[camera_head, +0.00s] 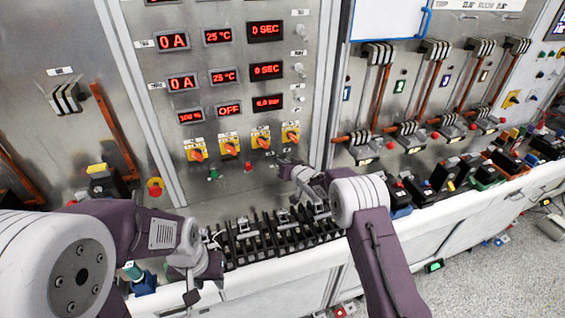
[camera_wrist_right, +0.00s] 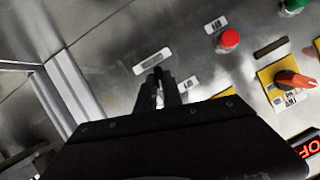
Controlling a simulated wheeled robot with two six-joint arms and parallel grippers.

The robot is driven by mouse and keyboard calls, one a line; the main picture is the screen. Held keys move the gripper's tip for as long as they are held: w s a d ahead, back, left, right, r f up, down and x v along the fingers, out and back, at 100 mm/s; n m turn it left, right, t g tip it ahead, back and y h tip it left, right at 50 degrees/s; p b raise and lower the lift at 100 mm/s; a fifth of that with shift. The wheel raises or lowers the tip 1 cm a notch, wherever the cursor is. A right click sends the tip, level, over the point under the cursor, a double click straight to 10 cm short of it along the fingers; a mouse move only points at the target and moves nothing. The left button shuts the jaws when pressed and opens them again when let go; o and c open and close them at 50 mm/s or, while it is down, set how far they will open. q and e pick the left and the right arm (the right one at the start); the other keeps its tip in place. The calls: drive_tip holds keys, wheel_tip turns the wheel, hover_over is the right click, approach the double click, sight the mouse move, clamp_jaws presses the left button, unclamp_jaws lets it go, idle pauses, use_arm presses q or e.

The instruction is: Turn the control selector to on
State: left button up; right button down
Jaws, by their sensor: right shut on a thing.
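My right gripper (camera_head: 286,163) is at the panel face, below the rightmost of the orange-handled switches. In the right wrist view its dark fingers (camera_wrist_right: 162,88) are close together, just below a white label, shut on a small part at the panel. This part appears to be the control selector; the fingers hide nearly all of it, so its pointing direction cannot be read. My left gripper (camera_head: 191,295) hangs low at the bench's front edge, away from the panel. Its jaw opening is not clear.
Orange-handled switches on yellow plates (camera_head: 229,147) sit in a row under red displays (camera_head: 228,110). A red button (camera_wrist_right: 228,40) and a green button (camera_wrist_right: 292,5) are beside my right gripper. A row of black terminals (camera_head: 262,243) lines the bench below.

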use_arm(q)
drive_tip(key=shift+r+p, duration=0.75)
drive_tip(key=shift+r, duration=0.4)
use_arm(e)
drive_tip(key=shift+d+f+m+y, duration=0.15)
drive_tip(key=shift+m+y, duration=0.45)
drive_tip(key=shift+m, duration=0.3)
drive_tip(key=shift+d+f+m+y, duration=0.1)
drive_tip(key=shift+m+y, duration=0.5)
drive_tip(key=shift+m, duration=0.3)
drive_tip(key=c, duration=1.5)
unclamp_jaws()
drive_tip(key=shift+w, duration=0.1)
